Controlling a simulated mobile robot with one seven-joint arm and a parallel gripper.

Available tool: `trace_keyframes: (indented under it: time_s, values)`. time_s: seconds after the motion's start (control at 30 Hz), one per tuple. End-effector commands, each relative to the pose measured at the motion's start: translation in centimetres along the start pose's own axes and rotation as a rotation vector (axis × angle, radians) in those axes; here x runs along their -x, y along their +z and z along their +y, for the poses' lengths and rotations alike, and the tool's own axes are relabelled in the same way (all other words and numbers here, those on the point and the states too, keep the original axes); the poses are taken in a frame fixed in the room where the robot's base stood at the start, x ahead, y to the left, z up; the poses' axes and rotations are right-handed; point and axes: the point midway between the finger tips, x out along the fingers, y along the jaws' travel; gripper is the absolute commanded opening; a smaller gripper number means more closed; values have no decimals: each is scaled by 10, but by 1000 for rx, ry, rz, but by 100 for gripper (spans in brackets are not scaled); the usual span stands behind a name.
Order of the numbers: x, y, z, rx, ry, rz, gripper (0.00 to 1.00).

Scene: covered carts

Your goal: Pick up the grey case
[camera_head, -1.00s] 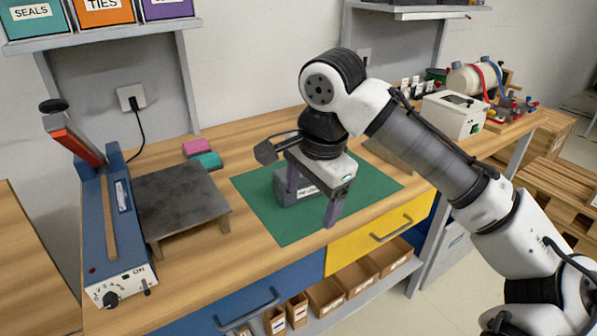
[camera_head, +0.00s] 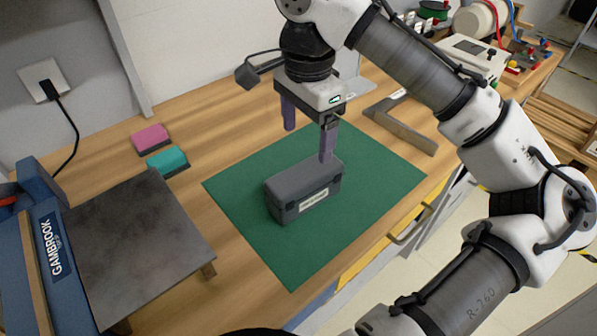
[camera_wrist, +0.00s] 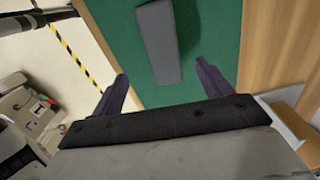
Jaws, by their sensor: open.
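The grey case (camera_head: 300,188), a long dark box with a white label on its near side, sits on the green mat (camera_head: 375,185). My gripper (camera_head: 308,144) is open and empty, with purple fingers pointing down. In the head view its fingers appear at the case's far side, and the right fingertip overlaps the case's back right top edge. Whether it touches cannot be told. In the wrist view the case (camera_wrist: 158,42) lies ahead of the gripper (camera_wrist: 163,88), beyond the fingertips and roughly in line with the gap between them.
A dark metal plate stand (camera_head: 140,245) and a blue sealer (camera_head: 50,245) stand at left. Pink (camera_head: 150,139) and teal (camera_head: 167,161) blocks lie behind. A metal square (camera_head: 405,130) lies by the mat's right back edge. The mat around the case is clear.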

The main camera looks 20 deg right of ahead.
Motion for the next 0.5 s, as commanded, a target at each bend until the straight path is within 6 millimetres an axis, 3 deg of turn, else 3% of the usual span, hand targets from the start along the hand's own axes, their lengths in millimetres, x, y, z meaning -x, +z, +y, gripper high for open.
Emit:
trace_keyframes:
  time_s: [0.3,0.5]
  values:
    - [-58,1,0,2,1,-3,78]
    - [-78,0,-1,2,0,-2,78]
